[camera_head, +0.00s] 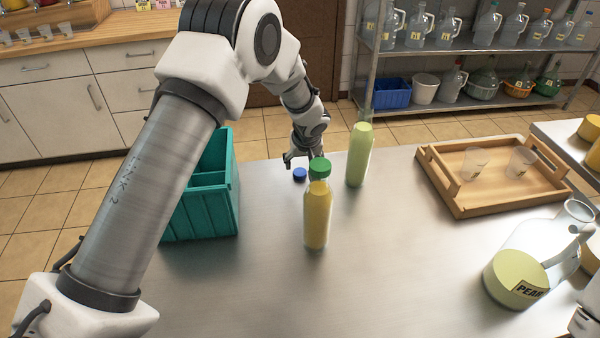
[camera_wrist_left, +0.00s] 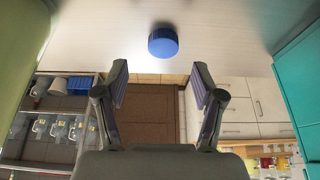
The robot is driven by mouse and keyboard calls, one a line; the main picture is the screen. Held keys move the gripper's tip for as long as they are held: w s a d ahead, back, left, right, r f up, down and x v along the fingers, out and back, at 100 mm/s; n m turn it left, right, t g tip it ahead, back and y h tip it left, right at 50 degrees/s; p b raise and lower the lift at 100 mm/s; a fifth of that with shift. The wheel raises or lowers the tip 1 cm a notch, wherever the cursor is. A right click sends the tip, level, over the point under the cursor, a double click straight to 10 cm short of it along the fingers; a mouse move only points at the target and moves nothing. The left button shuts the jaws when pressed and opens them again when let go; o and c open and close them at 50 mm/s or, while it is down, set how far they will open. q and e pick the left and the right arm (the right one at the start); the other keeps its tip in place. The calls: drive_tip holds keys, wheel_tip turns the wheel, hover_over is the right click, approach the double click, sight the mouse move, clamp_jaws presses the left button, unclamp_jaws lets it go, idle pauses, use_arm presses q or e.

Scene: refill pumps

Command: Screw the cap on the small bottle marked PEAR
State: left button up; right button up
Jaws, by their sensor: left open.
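A small bottle of pale green liquid (camera_head: 357,158) stands upright and uncapped on the steel table; no PEAR marking shows on it from here. Its side fills the left edge of the left wrist view (camera_wrist_left: 18,62). A blue cap (camera_head: 299,174) lies on the table left of this bottle, and shows in the left wrist view (camera_wrist_left: 163,42). My left gripper (camera_head: 301,161) is open and empty beside the cap. In the wrist view the cap lies just past the open fingertips, between their lines. My right gripper is not in view.
A yellow bottle with green cap (camera_head: 317,215) stands nearer, right of the cap. A teal crate (camera_head: 205,215) stands left. A wooden tray (camera_head: 500,205) with two cups is at right. A large jug labelled PEAR (camera_head: 512,279) is at the front right. The front middle is clear.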

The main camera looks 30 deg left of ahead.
sight(300, 172)
use_arm(q)
drive_tip(key=x, duration=0.2)
drive_tip(key=p+x, duration=0.1)
drive_tip(key=x, duration=0.2)
drive_tip(key=shift+s+a+f, duration=0.1)
drive_tip(key=shift+s+f, duration=0.05)
drive_tip(key=shift+s, duration=0.05)
drive_tip(key=c, duration=0.8)
